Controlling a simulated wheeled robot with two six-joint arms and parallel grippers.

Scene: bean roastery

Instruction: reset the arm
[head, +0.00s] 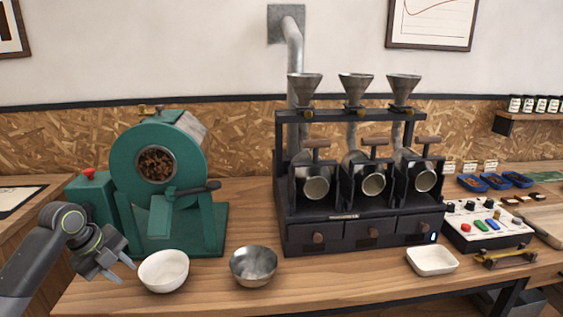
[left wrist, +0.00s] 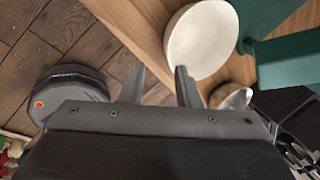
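My left gripper (head: 124,272) is at the lower left of the head view, just left of a white bowl (head: 164,271) on the wooden table. In the left wrist view its two fingers (left wrist: 160,82) stand apart with nothing between them. The white bowl (left wrist: 202,40) lies beyond the fingertips there, and overlap with the right finger makes contact hard to judge. My right gripper is in neither view.
A green roaster (head: 158,185) stands behind the white bowl. A metal bowl (head: 253,265) is to its right. A black three-drum sample roaster (head: 345,232) fills the middle. A white tray (head: 432,260) and a control panel (head: 487,226) are at right.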

